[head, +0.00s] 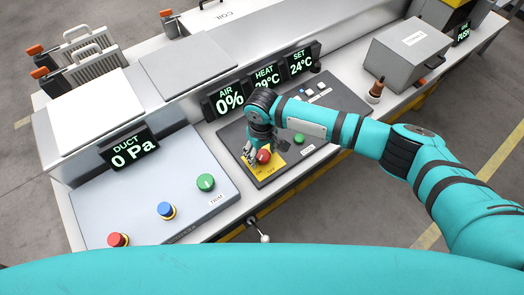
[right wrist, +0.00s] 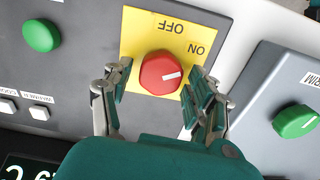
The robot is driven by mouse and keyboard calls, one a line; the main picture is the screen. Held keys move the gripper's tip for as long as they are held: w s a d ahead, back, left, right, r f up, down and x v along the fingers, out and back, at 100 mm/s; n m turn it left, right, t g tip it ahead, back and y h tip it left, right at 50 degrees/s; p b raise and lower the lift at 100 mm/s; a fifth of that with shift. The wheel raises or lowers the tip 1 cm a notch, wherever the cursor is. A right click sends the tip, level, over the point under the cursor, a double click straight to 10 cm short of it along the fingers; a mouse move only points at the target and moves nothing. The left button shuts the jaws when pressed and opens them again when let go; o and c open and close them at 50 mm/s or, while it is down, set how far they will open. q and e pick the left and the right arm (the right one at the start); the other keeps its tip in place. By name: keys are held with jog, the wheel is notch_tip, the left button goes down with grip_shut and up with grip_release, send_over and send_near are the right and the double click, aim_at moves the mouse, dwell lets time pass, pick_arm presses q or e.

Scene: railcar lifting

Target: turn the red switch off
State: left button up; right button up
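The red switch (head: 263,156) is a round knob on a yellow plate (head: 270,171) in the dark panel. In the right wrist view the red switch (right wrist: 161,73) has a white mark pointing right, nearer the ON label than the OFF label; the lettering on the yellow plate (right wrist: 138,25) appears upside down. My right gripper (right wrist: 158,80) is open, with one finger on each side of the knob and a visible gap to it. In the head view my right gripper (head: 258,150) partly covers the switch. My left gripper is not in view.
A green knob (head: 299,139) and small white buttons are on the same dark panel. The light panel at left holds another red knob (head: 118,240), a blue button (head: 166,210) and a green TRIM knob (head: 205,182). Displays (head: 230,101) stand behind the switch.

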jog(key=c, duration=0.9)
jog(key=shift+n, duration=0.3)
jog(key=shift+r+n+p, duration=0.1)
jog(key=shift+n+p, duration=0.4)
jog(key=shift+n, duration=0.4)
jog(key=n+p, duration=0.1)
jog(key=n, duration=0.2)
jog(key=shift+a+n, duration=0.1)
jog(key=shift+n, duration=0.2)
jog(key=n, duration=0.5)
jog(key=shift+s+n+p, duration=0.1)
jog(key=shift+n+p, duration=0.25)
jog(key=shift+n, duration=0.05)
jog(key=o, duration=1.2)
